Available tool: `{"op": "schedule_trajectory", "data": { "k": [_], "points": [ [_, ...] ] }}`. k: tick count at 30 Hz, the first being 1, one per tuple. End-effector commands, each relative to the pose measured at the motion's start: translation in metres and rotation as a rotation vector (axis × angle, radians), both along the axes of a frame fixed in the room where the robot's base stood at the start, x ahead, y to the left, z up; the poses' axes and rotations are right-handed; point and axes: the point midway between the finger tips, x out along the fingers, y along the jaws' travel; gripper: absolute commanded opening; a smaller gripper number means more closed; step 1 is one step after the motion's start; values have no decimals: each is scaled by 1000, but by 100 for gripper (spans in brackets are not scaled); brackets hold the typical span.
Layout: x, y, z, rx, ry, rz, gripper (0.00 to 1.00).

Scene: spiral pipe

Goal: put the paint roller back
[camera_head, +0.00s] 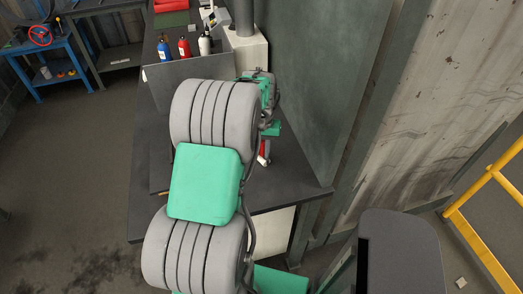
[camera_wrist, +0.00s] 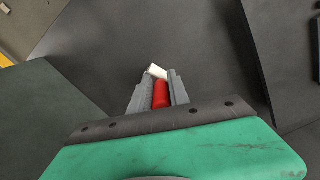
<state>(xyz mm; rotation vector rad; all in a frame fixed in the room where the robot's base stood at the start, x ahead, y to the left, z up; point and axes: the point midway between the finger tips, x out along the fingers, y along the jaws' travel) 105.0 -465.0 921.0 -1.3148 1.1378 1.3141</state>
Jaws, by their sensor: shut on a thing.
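My gripper (camera_wrist: 159,88) is shut on the paint roller. Its red part (camera_wrist: 161,95) lies between the two grey fingers, and a white part (camera_wrist: 157,71) shows at the fingertips. In the head view, a small piece of red and white (camera_head: 264,151) shows just right of my arm, by the dark bench top (camera_head: 290,178). My arm hides most of the gripper and the roller there. I cannot tell whether the roller touches the bench. No holder for it can be made out.
Blue (camera_head: 164,50), red (camera_head: 184,47) and white (camera_head: 205,43) bottles stand at the back of the bench. A dark green wall panel (camera_head: 318,80) rises along its right side. A yellow railing (camera_head: 480,245) is at the far right. Open floor (camera_head: 75,180) lies left.

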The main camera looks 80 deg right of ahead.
Motion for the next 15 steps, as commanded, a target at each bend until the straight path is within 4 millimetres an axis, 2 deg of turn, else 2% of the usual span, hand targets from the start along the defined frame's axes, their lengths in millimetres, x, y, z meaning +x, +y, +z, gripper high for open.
{"op": "schedule_trajectory", "data": {
  "k": [2, 3, 10, 15],
  "points": [
    [0, 0, -4, 0, 0, 0, 0],
    [0, 0, -3, 0, 0, 0, 24],
    [0, 0, -3, 1, 0, 0, 43],
    [0, 0, -3, 1, 0, 0, 44]
  ]
}}
